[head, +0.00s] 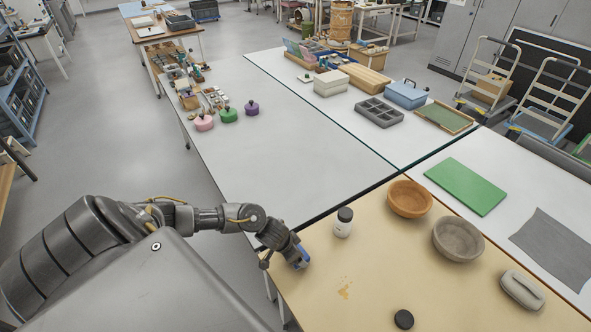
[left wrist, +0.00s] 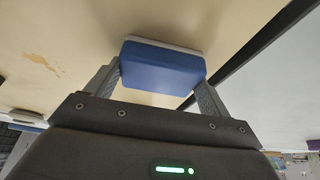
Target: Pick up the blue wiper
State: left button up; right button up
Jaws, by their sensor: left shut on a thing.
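The blue wiper (left wrist: 162,68) is a blue block with a pale layer on its far side, seen large in the left wrist view. My left gripper (left wrist: 160,82) is shut on it, with one finger at each end. In the head view the left gripper (head: 298,258) is at the left edge of the tan table, and a bit of the blue wiper (head: 303,251) shows there. Whether the wiper touches the tabletop is hard to tell. My right gripper is not in view.
On the tan table (head: 375,290) stand a white jar with a dark lid (head: 343,223), an orange bowl (head: 410,199), a grey bowl (head: 458,240), a pale oblong block (head: 521,290) and a black lid (head: 404,319). A yellowish stain (head: 345,290) lies near the gripper. The white table (head: 300,140) behind has free room.

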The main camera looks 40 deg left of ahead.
pick_arm(q)
jog(key=shift+r, duration=0.1)
jog(key=shift+r, duration=0.25)
notch_tip(320, 180, up, 2)
jog(key=shift+r+p, duration=0.25)
jog(key=shift+p, duration=0.1)
jog(key=s+a+r, duration=0.1)
jog(key=s+r, duration=0.8)
jog(key=s, duration=0.5)
jog(key=shift+r, duration=0.4)
